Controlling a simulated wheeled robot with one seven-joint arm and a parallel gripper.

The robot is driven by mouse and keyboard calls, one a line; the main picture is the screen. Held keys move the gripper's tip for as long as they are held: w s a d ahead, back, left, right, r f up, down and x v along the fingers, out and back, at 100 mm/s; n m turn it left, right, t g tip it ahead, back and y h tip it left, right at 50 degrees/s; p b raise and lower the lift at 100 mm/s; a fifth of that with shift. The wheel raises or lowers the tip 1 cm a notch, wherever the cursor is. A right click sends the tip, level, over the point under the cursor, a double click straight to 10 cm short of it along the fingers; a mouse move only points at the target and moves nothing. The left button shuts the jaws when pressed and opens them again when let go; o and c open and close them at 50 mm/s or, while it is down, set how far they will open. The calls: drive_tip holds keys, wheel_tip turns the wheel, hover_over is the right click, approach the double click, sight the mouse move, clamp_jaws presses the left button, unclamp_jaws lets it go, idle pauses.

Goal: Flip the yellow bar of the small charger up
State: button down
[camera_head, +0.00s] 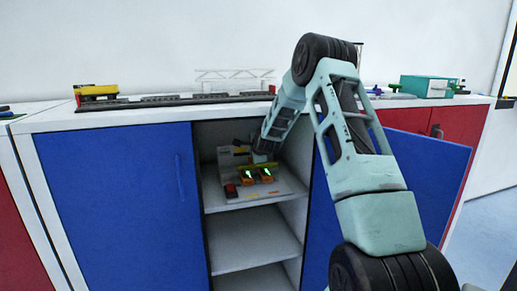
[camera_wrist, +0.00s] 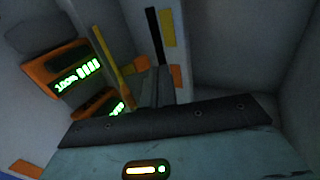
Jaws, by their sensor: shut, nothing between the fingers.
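The charger is on the upper shelf inside the open cabinet. In the head view, two small orange units with green lit displays (camera_head: 250,176) stand side by side there. In the wrist view, one orange unit (camera_wrist: 70,68) shows a green 100% reading at the left, and the other (camera_wrist: 100,104) is lower and partly hidden. A slanted yellow bar (camera_wrist: 108,48) stands just right of them. My gripper (camera_wrist: 152,84) is shut and empty, close to the right of the bar; I cannot tell whether they touch.
A pale upright panel with black and yellow strips (camera_wrist: 168,27) stands beyond my gripper. A red item (camera_head: 231,190) lies at the shelf's front left. The blue doors (camera_head: 115,200) flank the narrow opening, and the lower shelf (camera_head: 250,239) is empty.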

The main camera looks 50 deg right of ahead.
drive_tip(key=v, duration=1.6)
drive_tip(key=shift+a, duration=0.15)
drive_tip(key=w+a+f+n+g+y, duration=0.15)
drive_tip(key=a+n+y, duration=0.45)
drive_tip(key=a, duration=1.3)
drive_tip(key=s+a+f+n+g+y, duration=0.1)
drive_tip(key=s+a+f+n+g, duration=0.1)
drive_tip(key=s+a+n, duration=0.7)
drive_tip(key=s+a+f+n+g+y, duration=0.15)
drive_tip(key=a+n, duration=0.25)
drive_tip(key=a, duration=0.9)
drive_tip(key=s+a+n+g+h, duration=0.1)
drive_tip(key=s+a+n+g, duration=0.25)
drive_tip(key=s+n, duration=0.55)
drive_tip(key=s+a+n+g+h, duration=0.15)
drive_tip(key=s+a+n, duration=0.25)
drive_tip(key=s, duration=0.9)
wheel_tip(320, 180, up, 14)
drive_tip(key=p, duration=1.5)
drive_tip(key=shift+w+r+y, duration=0.15)
drive_tip(key=shift+w+y, duration=0.25)
